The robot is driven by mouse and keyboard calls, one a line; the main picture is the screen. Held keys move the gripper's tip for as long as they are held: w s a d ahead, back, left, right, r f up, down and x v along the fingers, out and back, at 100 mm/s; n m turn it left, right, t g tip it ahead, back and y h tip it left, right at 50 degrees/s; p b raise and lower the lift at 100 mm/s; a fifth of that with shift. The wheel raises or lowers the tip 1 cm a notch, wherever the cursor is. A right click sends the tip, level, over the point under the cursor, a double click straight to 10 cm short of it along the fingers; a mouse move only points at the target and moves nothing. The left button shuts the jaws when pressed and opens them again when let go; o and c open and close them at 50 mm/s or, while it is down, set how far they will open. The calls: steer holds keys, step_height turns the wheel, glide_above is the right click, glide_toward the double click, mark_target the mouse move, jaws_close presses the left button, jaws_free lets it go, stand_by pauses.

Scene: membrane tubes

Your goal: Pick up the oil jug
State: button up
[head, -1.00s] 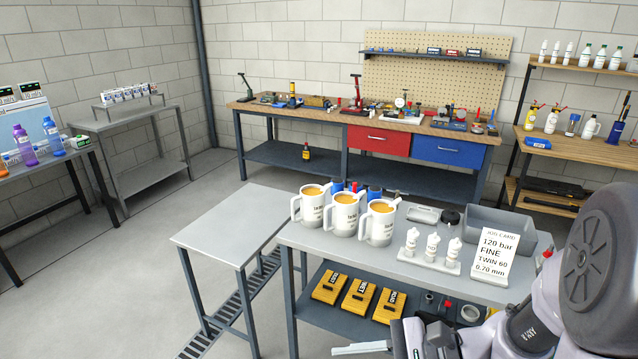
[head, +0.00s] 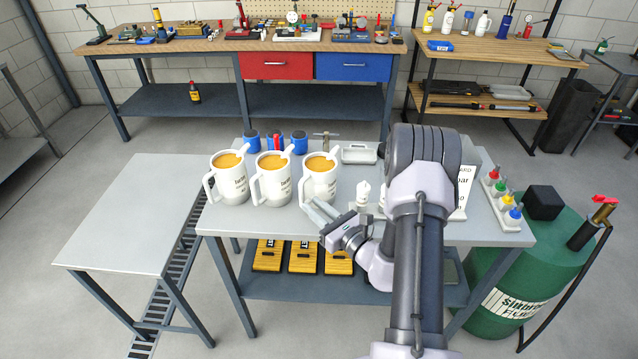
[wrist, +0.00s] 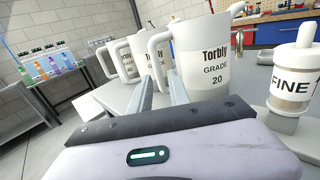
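Three white jugs with handles and spouts, filled with amber oil, stand upright in a row on the grey table: a left jug (head: 231,178), a middle jug (head: 273,179) and a right jug (head: 318,180). My gripper (head: 314,207) is low at the handle side of the right jug. My arm hides part of the table.
A small white dropper bottle labelled FINE (wrist: 296,78) stands right of the fingers. Blue-capped containers (head: 276,143) are behind the jugs. A bare side table (head: 135,210) is at left. A green drum (head: 530,270) stands at right. Yellow boxes (head: 303,257) lie on the lower shelf.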

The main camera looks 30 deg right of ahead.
mark_target(303, 197)
steer(key=w, duration=0.2)
steer(key=w+b, duration=0.1)
steer(key=w+a, duration=0.1)
steer(key=w, duration=0.1)
steer(key=shift+w+a+r, duration=0.1)
steer(key=shift+w+r, duration=0.2)
steer(key=shift+w, duration=0.05)
jaws_close()
stand_by(0.9)
